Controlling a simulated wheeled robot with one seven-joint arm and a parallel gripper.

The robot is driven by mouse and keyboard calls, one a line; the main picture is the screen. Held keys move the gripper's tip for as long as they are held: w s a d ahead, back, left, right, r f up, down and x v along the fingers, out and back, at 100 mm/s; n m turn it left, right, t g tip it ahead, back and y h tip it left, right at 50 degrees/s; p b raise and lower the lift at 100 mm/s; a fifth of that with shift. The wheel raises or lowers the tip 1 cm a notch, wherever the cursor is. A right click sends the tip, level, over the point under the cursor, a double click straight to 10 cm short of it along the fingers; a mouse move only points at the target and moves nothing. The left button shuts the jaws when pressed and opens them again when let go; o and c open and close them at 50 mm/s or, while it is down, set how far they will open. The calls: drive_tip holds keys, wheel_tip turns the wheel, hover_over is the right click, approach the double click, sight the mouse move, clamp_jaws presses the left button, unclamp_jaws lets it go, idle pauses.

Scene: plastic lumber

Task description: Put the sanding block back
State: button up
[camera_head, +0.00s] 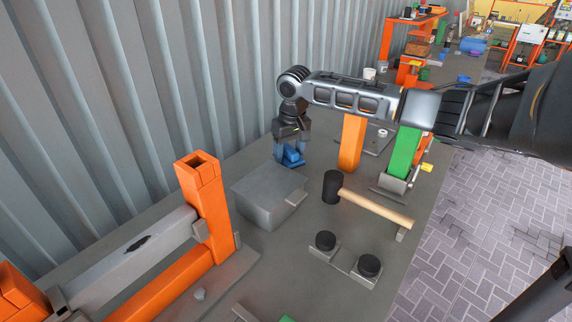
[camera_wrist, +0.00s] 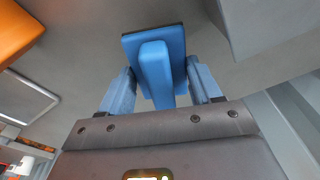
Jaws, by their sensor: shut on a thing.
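The sanding block (camera_head: 292,158) is blue, with a flat plate and a raised grip. My gripper (camera_head: 290,150) is shut on it and holds it in the head view behind the grey box, near the corrugated wall. The wrist view shows the sanding block (camera_wrist: 156,68) between my two blue fingers, its raised grip towards the palm and its plate beyond the fingertips. Whether the plate touches the bench top is hard to tell.
A grey box (camera_head: 262,196) stands close in front of my gripper. A mallet (camera_head: 375,207) with a black head lies to its right. An orange post (camera_head: 351,145) and a green post (camera_head: 404,152) stand behind. Two black knobs sit near the front. A large orange-and-grey frame fills the left.

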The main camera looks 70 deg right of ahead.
sight(288, 162)
drive_tip(key=shift+a+f, duration=0.15)
drive_tip(key=shift+f, duration=0.25)
drive_tip(key=shift+w+f, duration=0.15)
drive_tip(key=shift+f, duration=1.45)
drive_tip(key=o, duration=1)
drive_tip(key=shift+f, duration=0.15)
drive_tip(key=r, duration=0.4)
drive_tip(key=s+r, duration=0.1)
drive_tip(key=r, duration=0.3)
drive_tip(key=a+r+b, duration=0.1)
drive_tip(key=r, duration=0.3)
drive_tip(key=shift+s+r, duration=0.15)
